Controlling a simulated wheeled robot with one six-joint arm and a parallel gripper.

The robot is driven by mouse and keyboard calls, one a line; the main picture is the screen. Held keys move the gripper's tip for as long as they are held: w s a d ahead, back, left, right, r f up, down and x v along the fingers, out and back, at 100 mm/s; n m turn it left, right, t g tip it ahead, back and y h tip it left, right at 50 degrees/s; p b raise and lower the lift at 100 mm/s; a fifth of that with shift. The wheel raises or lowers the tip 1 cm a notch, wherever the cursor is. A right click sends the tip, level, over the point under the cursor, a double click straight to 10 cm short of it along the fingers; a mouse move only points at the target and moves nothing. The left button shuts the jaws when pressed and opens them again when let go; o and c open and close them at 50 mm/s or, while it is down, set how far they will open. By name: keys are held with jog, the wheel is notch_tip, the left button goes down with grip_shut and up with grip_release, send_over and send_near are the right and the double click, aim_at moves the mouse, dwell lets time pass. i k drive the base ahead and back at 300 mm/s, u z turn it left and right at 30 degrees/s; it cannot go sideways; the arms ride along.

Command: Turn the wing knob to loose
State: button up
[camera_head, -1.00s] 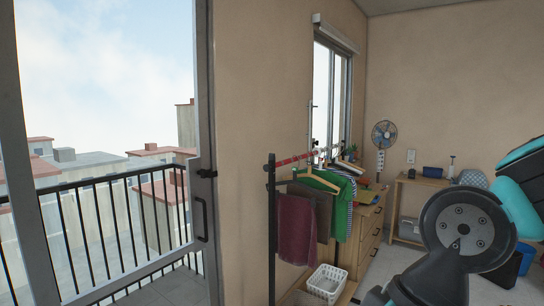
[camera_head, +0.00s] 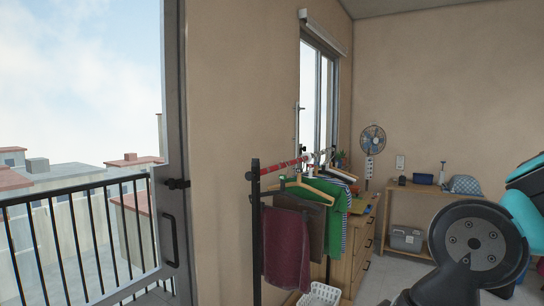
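I cannot make out a wing knob for certain in this view. A garment rack stands left of centre, with a black upright post (camera_head: 256,235) and a red-and-white top rail (camera_head: 288,163). A small dark fitting (camera_head: 254,165) sits at the top of the post, too small to read its shape or setting. A maroon cloth (camera_head: 286,250) and a green shirt (camera_head: 335,207) hang on the rack. My gripper is out of view; only links of my arm show at the lower right.
A glass balcony door with a black handle (camera_head: 169,240) is at left. A white basket (camera_head: 321,294) sits low by the rack. Behind are a wooden drawer unit (camera_head: 364,245), a fan (camera_head: 372,140) and a shelf (camera_head: 434,188) holding small items. Some floor shows between rack and shelf.

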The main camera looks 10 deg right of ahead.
aim_at(255, 162)
jog(key=z, duration=0.1)
jog(key=i, duration=1.85)
jog(key=u, duration=0.05)
